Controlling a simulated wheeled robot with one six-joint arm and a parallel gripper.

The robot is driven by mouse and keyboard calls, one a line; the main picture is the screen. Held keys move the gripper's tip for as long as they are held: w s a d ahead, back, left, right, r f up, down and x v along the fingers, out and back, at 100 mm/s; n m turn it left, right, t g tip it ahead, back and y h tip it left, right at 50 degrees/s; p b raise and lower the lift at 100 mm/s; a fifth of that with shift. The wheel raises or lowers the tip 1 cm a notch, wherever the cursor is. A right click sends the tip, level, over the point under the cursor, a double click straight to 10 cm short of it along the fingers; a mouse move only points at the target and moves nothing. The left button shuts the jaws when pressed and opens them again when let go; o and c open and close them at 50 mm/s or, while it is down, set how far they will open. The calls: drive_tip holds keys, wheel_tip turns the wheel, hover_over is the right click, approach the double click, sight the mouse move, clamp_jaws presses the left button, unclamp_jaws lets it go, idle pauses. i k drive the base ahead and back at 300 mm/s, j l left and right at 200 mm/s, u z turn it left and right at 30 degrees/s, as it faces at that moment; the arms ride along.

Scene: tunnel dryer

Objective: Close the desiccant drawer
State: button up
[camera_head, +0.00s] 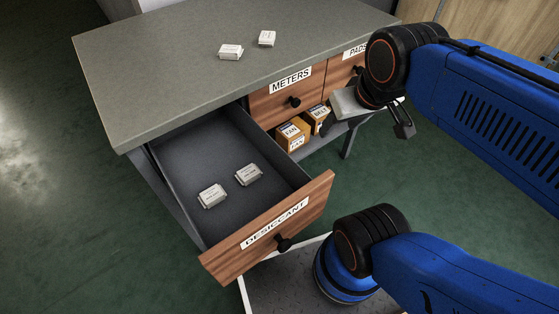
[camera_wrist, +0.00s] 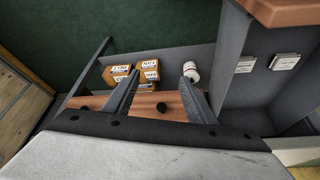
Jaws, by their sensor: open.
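The desiccant drawer (camera_head: 267,235) is pulled well out at the left end of the bench, with a wooden front, a label and a black knob (camera_head: 283,243). Two small white packets (camera_head: 211,195) (camera_head: 248,174) lie on its grey floor. In the wrist view the open drawer (camera_wrist: 235,95) is at the right, with its wooden front (camera_wrist: 285,10) at the top edge. My gripper (camera_head: 365,127) is open and empty, to the right of the drawer and apart from it, near the closed drawers. Its two dark fingers are spread in the wrist view (camera_wrist: 161,70).
The closed METERS drawer (camera_head: 285,95) and another closed drawer (camera_head: 343,71) are to the right. Orange boxes (camera_head: 293,134) stand on a shelf below; a white roll (camera_wrist: 191,70) shows beside them. Two white packets (camera_head: 231,52) (camera_head: 267,38) lie on the grey benchtop (camera_head: 170,60).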

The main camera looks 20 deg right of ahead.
sight(256, 220)
drive_tip(key=k+l, duration=0.25)
drive_tip(key=l, duration=0.15)
drive_tip(key=k+l+u, duration=0.1)
drive_tip(key=l, duration=0.3)
drive_tip(key=k+l, duration=0.35)
